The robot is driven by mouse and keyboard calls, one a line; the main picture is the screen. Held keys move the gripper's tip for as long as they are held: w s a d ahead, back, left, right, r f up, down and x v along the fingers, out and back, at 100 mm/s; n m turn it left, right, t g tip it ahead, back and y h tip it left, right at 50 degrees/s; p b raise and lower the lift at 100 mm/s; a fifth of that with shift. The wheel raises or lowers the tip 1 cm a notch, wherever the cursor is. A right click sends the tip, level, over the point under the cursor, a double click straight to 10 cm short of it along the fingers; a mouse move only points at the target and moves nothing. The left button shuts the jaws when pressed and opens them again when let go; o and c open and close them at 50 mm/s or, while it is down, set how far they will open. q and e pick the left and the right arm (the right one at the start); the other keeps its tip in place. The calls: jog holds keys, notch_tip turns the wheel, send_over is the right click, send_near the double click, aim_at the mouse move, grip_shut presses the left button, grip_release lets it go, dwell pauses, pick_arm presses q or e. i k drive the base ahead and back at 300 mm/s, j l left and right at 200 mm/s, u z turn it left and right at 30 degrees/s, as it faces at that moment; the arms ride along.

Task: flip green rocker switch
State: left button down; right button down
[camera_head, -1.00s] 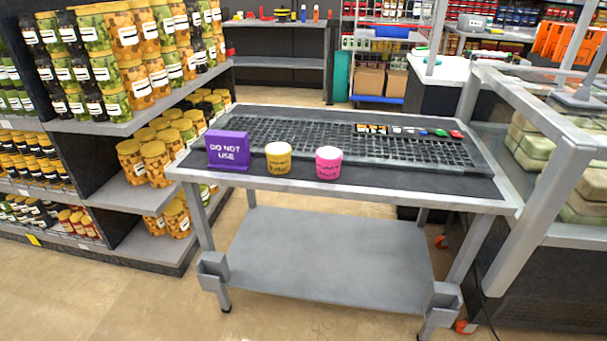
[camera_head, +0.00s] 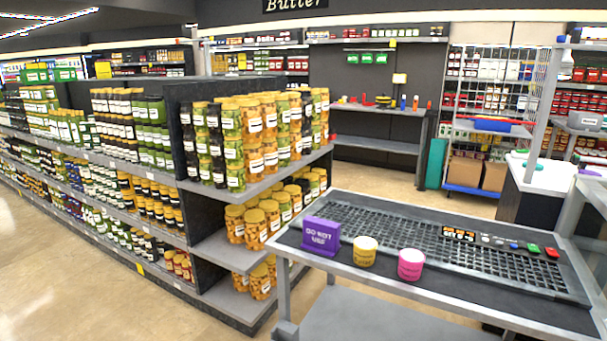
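The green rocker switch (camera_head: 533,248) sits at the back right of a black grid panel on the grey table (camera_head: 400,284). It is small, and its on or off position cannot be told. A red switch (camera_head: 551,252) is just right of it, and small grey and blue controls (camera_head: 499,240) are to its left. A small display (camera_head: 459,234) with lit characters is further left on the panel. Neither of my grippers is in view.
A purple "DO NOT USE" sign (camera_head: 321,236), a yellow jar (camera_head: 365,251) and a pink jar (camera_head: 411,264) stand along the table's front left. Shelves of jars (camera_head: 262,140) stand left of the table. A wire rack (camera_head: 497,90) is behind it. Open floor (camera_head: 165,312) lies at front left.

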aim_at(532, 248)
jog(key=i+j, duration=0.2)
jog(key=i, duration=0.25)
jog(key=i+j, duration=0.2)
jog(key=i, duration=0.25)
jog(key=i+j, duration=0.2)
jog(key=i, duration=0.3)
jog(key=z, duration=3.4)
